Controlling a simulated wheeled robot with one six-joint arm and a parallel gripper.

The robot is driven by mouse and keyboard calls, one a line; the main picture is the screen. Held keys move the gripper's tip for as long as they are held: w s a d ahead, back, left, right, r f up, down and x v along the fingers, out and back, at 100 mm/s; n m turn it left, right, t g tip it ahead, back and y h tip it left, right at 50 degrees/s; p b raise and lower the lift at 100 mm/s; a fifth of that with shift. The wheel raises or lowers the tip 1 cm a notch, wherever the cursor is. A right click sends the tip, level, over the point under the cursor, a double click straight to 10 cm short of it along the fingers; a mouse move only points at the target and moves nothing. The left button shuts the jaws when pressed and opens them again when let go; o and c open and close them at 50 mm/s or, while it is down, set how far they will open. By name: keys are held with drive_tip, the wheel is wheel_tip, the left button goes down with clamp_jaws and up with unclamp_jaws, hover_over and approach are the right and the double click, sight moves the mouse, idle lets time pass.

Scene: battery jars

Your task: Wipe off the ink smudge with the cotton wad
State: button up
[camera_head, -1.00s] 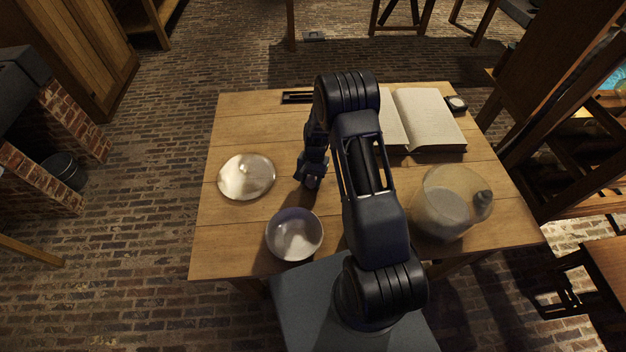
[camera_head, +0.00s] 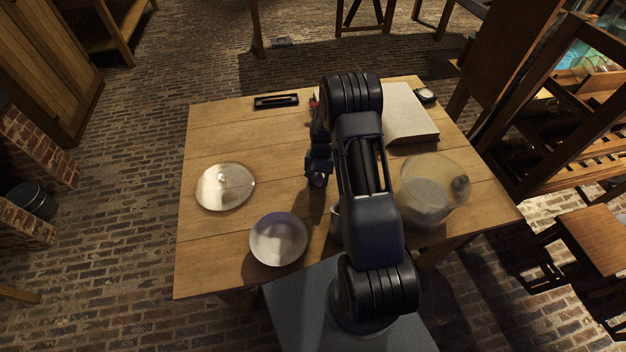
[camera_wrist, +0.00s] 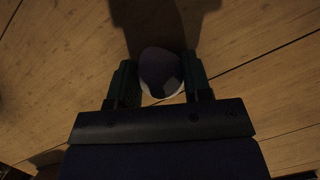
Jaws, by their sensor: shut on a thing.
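My gripper (camera_head: 317,181) is low over the middle of the wooden table (camera_head: 225,132), its jaws pointing down. In the wrist view, its two dark fingers are shut on a rounded, pale wad (camera_wrist: 160,72), which looks like the cotton wad. The wad's upper side is dark, from shadow or ink; I cannot tell which. Whether it touches the table is not clear. I see no ink smudge on the visible boards; my arm and gripper hide part of the table.
A grey-white bowl (camera_head: 278,241) stands at the near left, a round glass lid (camera_head: 225,187) at the left. A large glass jar (camera_head: 446,178) is at the right. A book (camera_head: 409,116), black tray (camera_head: 276,101) and small dark round-topped item (camera_head: 425,95) lie at the back.

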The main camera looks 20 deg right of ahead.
sight(321, 177)
drive_tip(key=shift+d+f, duration=0.1)
drive_tip(key=shift+d, duration=0.35)
drive_tip(key=shift+s+r+p, duration=0.1)
drive_tip(key=shift+r+p, duration=2.2)
drive_tip(key=shift+r, duration=1.8)
drive_tip(key=shift+a+r, duration=0.1)
